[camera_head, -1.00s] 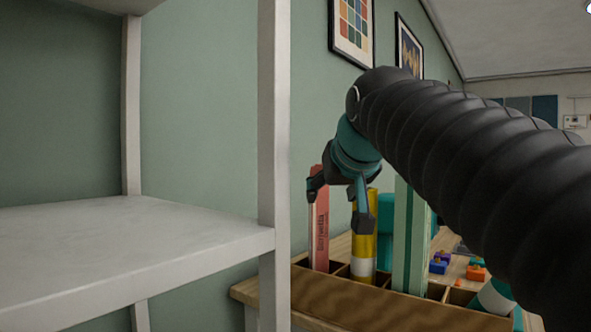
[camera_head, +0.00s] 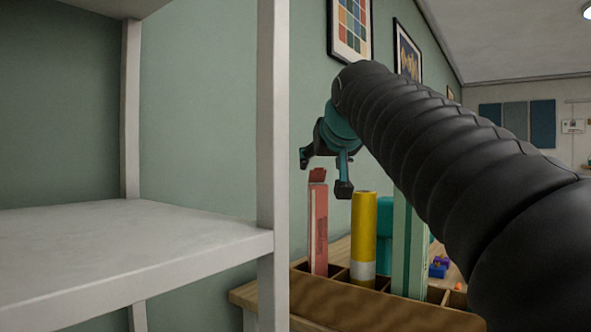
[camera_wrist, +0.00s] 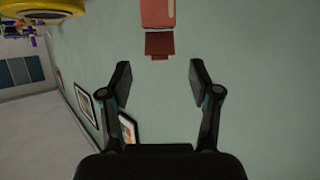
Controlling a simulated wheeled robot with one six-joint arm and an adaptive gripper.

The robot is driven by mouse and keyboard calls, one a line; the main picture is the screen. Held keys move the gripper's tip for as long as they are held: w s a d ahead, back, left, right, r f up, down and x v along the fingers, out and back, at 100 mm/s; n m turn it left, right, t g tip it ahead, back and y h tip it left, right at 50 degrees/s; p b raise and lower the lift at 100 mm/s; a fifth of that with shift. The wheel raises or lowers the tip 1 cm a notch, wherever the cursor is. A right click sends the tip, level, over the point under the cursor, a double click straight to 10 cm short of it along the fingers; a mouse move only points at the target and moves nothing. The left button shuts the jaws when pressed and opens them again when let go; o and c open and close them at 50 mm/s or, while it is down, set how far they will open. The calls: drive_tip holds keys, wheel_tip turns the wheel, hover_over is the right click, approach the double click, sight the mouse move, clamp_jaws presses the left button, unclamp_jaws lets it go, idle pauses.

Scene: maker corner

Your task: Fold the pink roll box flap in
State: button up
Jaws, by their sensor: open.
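The pink roll box (camera_head: 319,232) stands upright in a slot of the wooden rack (camera_head: 385,308). Its darker red flap (camera_head: 318,176) sticks up from the top end in the head view. In the wrist view the box (camera_wrist: 157,13) enters from the top edge, with the flap (camera_wrist: 159,44) extending toward my gripper. My gripper (camera_head: 324,172) is open and empty, just above the box top. In the wrist view the flap lies beyond the gap between my fingertips (camera_wrist: 160,80), roughly centred; no contact shows.
A yellow and white roll (camera_head: 363,232) stands right of the pink box, and a tall green box (camera_head: 402,245) further right. A white shelf unit (camera_head: 266,150) is close on the left. Colourful small blocks (camera_head: 438,267) lie on the table behind.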

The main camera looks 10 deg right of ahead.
sight(318, 175)
drive_tip(key=shift+x, duration=2)
drive_tip(key=shift+f, duration=0.1)
drive_tip(key=c, duration=1.2)
